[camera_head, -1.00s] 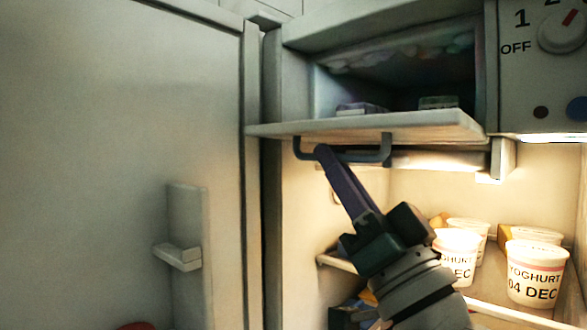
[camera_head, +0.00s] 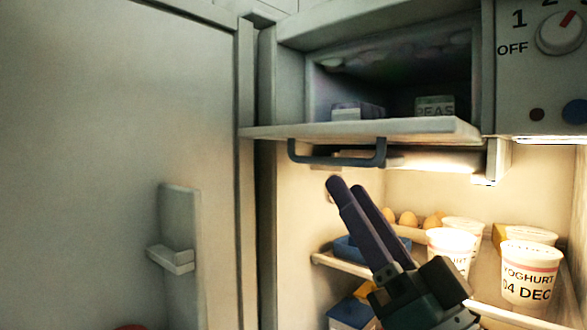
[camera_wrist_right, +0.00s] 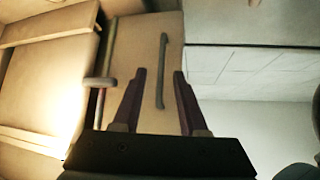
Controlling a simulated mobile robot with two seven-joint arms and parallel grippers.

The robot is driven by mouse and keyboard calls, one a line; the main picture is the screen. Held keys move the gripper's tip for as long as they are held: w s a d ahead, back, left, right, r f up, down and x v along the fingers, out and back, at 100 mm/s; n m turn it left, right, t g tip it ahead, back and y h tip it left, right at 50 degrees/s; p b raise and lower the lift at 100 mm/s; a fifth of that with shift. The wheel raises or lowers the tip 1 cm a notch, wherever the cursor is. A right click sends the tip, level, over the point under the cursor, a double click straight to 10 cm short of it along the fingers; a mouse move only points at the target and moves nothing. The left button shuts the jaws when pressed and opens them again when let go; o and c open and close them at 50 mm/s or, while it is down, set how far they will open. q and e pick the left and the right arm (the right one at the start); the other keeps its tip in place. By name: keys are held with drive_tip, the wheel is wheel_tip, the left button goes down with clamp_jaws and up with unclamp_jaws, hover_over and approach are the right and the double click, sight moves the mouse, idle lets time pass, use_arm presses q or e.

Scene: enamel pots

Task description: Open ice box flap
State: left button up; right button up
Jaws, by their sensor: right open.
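The ice box flap (camera_head: 430,128) is folded down and lies about level below the ice box (camera_head: 400,80) opening. Its dark handle (camera_head: 338,160) hangs from the flap's underside. In the right wrist view the handle (camera_wrist_right: 162,70) shows as a dark bar beyond the fingers. My right gripper (camera_head: 347,184) is open and empty, below the handle and apart from it. It also shows in the right wrist view (camera_wrist_right: 158,75), with its two fingers spread. My left gripper is in neither current view.
A PEAS packet (camera_head: 435,106) and another packet (camera_head: 357,111) sit inside the ice box. Yoghurt pots (camera_head: 531,275) and eggs (camera_head: 408,218) stand on the shelf to the right. The fridge door (camera_head: 110,130) stands at left. A control knob (camera_head: 561,33) is at upper right.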

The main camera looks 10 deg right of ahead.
drive_tip(key=v, duration=0.4)
drive_tip(key=shift+s+d+f, duration=0.1)
drive_tip(key=shift+s+f, duration=0.05)
drive_tip(key=shift+f, duration=0.05)
